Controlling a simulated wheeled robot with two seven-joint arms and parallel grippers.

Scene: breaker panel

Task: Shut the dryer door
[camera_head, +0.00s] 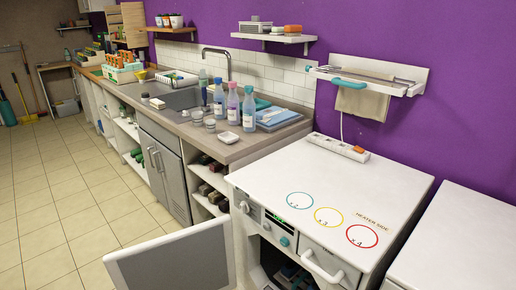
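The dryer (290,178) is a white box-shaped appliance at the lower right, with a control panel and small green display on its front. Its door (172,262) is a pale panel with a grey inner face. The door stands open, swung out to the left of the front, and its lower part is cut off by the picture's bottom edge. Dark objects (288,272) show inside the opening. A white handle (322,267) sits on the front to the right of the opening. Neither of my grippers is in view.
A counter (240,147) with bottles, small cups and a sink runs away to the left. A power strip (342,147) lies at the back of the dryer top. Another white unit (460,245) stands at the right. The tiled floor (60,215) at left is clear.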

